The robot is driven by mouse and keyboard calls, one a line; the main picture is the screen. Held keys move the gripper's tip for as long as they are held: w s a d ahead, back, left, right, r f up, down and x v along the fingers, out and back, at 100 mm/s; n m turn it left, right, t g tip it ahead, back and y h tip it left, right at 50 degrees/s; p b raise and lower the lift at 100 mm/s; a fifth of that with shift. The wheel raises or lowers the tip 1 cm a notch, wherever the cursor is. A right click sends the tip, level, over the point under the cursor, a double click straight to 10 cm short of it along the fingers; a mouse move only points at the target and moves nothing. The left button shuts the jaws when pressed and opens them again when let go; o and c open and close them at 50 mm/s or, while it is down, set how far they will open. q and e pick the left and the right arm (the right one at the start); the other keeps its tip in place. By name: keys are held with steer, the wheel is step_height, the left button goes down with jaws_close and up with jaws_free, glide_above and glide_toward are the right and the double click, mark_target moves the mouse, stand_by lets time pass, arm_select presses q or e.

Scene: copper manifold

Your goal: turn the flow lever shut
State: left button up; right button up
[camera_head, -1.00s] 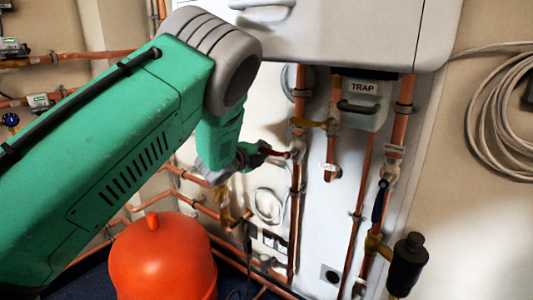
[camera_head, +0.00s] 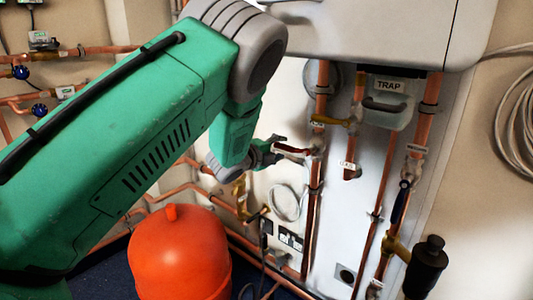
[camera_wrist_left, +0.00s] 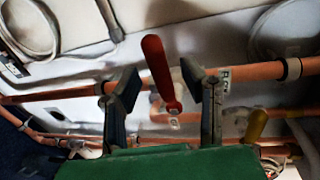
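The red lever (camera_head: 291,149) sits on a valve on a vertical copper pipe under the white boiler. In the left wrist view the red lever (camera_wrist_left: 160,72) stands between the two fingers, with visible gaps to both sides. My left gripper (camera_head: 274,152) is at the free end of the lever in the head view. In the left wrist view my left gripper (camera_wrist_left: 166,88) is open, and I see no contact with the lever. Whether this lever bears a flow label cannot be read. My right gripper is not in view.
A yellow lever (camera_head: 328,121) and a blue lever (camera_head: 400,203) sit on pipes to the right. An orange-red vessel (camera_head: 180,258) stands below my left arm. The boiler (camera_head: 390,30) hangs above, with the trap box (camera_head: 388,105) beneath it. Copper pipes crowd the wall.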

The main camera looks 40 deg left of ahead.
arm_select(q)
steer(key=s+r, duration=0.1)
steer(key=s, duration=0.8)
steer(key=shift+s+a+r, duration=0.15)
steer(key=shift+a+r, duration=0.1)
steer(key=shift+a, duration=0.15)
steer(key=shift+f, duration=0.1)
steer(key=s+d+f+n+g+y+p, duration=0.1)
steer(key=s+d+f+n+g, duration=0.3)
steer(key=s+f, duration=0.5)
steer(key=s+d+f+n+g+y+p, duration=0.1)
steer(key=s+f+n+g, duration=0.2)
steer(key=s+f+n, duration=0.7)
steer(key=s+d+f+n+g, duration=0.1)
steer(key=s+d+f+g, duration=0.1)
steer(key=s, duration=0.4)
steer(key=s+d+f+n+g+p, duration=0.1)
steer(key=s+d+f+n+g, duration=0.1)
steer(key=s+d+f+g, duration=0.1)
steer(key=s+d+f+n+g, duration=0.1)
steer(key=s+d+f+g, duration=0.2)
steer(key=s, duration=0.7)
step_height(320, 180, down, 3)
steer(key=shift+d+r+n+h+p, duration=0.15)
steer(key=shift+d+n+h+p, duration=0.25)
steer(key=shift+d, duration=0.1)
